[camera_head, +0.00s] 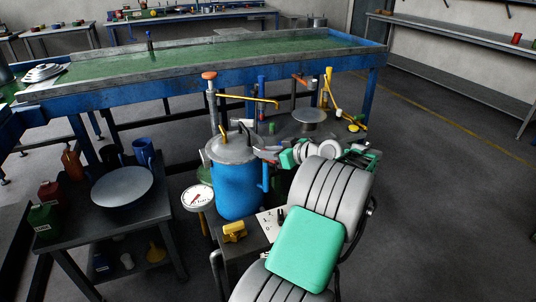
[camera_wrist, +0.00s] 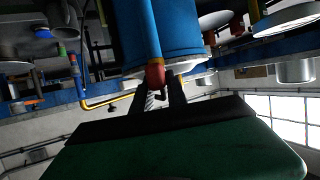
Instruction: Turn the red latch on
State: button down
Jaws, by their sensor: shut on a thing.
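A round gauge (camera_head: 198,198) stands left of the pot. A dark side table (camera_head: 85,225) with a grey dish (camera_head: 122,187) is at the left. A yellow part (camera_head: 234,231) lies on a low stand in front. A long blue bench (camera_head: 180,84) is behind; floor at right is clear.

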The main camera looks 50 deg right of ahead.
jog(key=shift+f+n+y, duration=0.15)
jog(key=shift+n+y, duration=0.15)
jog(key=shift+y, duration=0.1)
jog(key=c, duration=1.3)
grip_release()
jog(key=v, duration=0.7)
jog(key=shift+s, duration=0.35)
